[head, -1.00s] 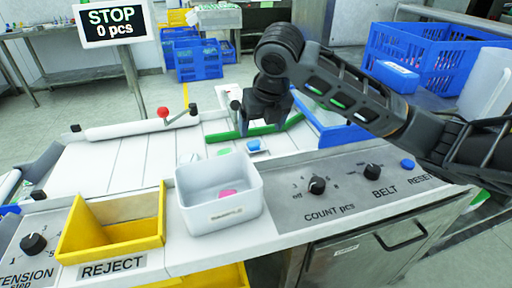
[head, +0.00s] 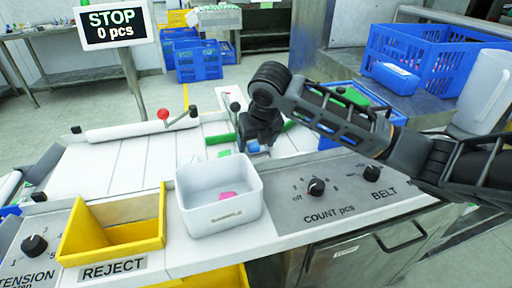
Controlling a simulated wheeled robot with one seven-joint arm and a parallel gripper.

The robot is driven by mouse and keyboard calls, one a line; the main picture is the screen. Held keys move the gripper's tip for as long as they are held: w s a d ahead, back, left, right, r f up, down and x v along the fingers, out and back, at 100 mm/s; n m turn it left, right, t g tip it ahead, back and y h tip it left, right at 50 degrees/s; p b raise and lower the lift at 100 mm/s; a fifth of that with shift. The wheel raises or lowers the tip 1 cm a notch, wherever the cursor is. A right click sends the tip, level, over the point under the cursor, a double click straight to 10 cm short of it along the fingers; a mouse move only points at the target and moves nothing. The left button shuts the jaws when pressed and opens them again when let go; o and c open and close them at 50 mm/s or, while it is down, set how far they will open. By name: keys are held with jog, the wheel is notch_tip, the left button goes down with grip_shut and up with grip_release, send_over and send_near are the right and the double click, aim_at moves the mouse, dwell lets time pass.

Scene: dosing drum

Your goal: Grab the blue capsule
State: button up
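The blue capsule (head: 253,147) lies on the white belt surface behind the white bin, partly hidden by my gripper. My gripper (head: 256,148) points down right at the capsule, with its dark fingers around or just over it. I cannot tell whether the fingers touch it or how far apart they are. A green capsule (head: 224,153) lies to the left, just behind the bin. The white bin (head: 222,215) holds a pink capsule (head: 228,196).
A yellow REJECT bin (head: 112,228) stands left of the white bin. Green guide rails (head: 221,139) flank the gripper. The control panel with black knobs (head: 316,187) is at the front right. A red-knobbed lever (head: 163,114) rises behind the belt. A screen (head: 113,23) reads STOP, 0 pcs.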

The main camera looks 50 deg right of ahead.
jog(key=c, duration=0.9)
jog(key=shift+r, duration=0.15)
